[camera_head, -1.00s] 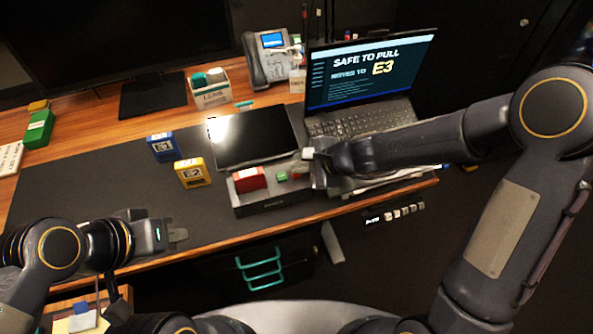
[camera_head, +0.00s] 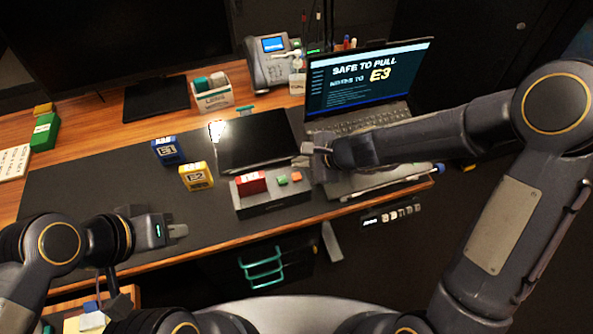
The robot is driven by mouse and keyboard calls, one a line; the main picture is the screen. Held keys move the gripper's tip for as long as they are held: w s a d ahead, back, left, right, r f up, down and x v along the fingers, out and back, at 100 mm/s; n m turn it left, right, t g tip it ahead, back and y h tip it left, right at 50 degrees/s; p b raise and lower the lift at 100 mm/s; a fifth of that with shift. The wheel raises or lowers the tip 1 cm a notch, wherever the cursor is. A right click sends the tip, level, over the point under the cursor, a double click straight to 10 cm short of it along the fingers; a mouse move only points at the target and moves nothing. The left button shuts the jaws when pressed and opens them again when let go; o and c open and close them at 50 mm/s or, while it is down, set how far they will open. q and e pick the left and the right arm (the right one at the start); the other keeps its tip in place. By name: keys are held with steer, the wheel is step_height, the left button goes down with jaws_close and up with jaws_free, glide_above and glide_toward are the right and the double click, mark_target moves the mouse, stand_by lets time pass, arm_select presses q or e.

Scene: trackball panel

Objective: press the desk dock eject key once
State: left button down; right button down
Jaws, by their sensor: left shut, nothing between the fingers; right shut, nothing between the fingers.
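The desk dock (camera_head: 275,204) is a dark box near the desk's front edge. A red block (camera_head: 251,183) sits in its left part. A green key (camera_head: 282,180) and an orange key (camera_head: 296,176) are on its top, to the right of the block; I cannot read any label on them. My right gripper (camera_head: 303,157) is shut and empty, just above and behind the orange key in the picture, apart from it. My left gripper (camera_head: 180,230) is shut and empty over the front left of the desk mat.
A blue block (camera_head: 167,150) and a yellow block (camera_head: 196,176) stand left of the dock. A dark flat screen (camera_head: 257,140) lies behind it. A phone (camera_head: 272,65) and a labelled bin (camera_head: 212,95) are at the back. The left mat (camera_head: 90,185) is clear.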

mark_target(301, 177)
steer(key=shift+r+p, duration=1)
steer(key=shift+r, duration=0.55)
steer(key=shift+f, duration=0.1)
